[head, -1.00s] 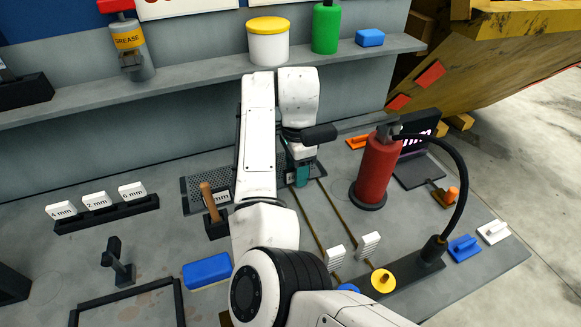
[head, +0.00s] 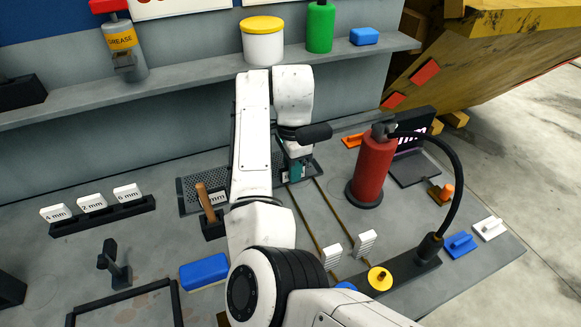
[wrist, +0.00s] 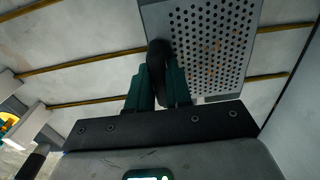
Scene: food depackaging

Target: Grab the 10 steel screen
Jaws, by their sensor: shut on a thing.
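The steel screen (head: 187,192) is a grey perforated plate lying on the bench, partly hidden behind my arm in the head view. It carries a white tag (head: 218,197) whose text is partly hidden; only "mm" is readable. The plate also shows at the top of the wrist view (wrist: 210,45), over brass rails. My gripper (head: 297,171) is at the plate's right end. In the wrist view its teal fingers (wrist: 158,88) are shut on a black curved handle (wrist: 158,60) at the plate's edge.
A red fire extinguisher (head: 372,168) with a black hose stands just right of my gripper. A rack (head: 103,216) with white tagged screens lies left. A wooden-handled tool (head: 207,205) stands close to my arm. A blue block (head: 204,271) lies in front.

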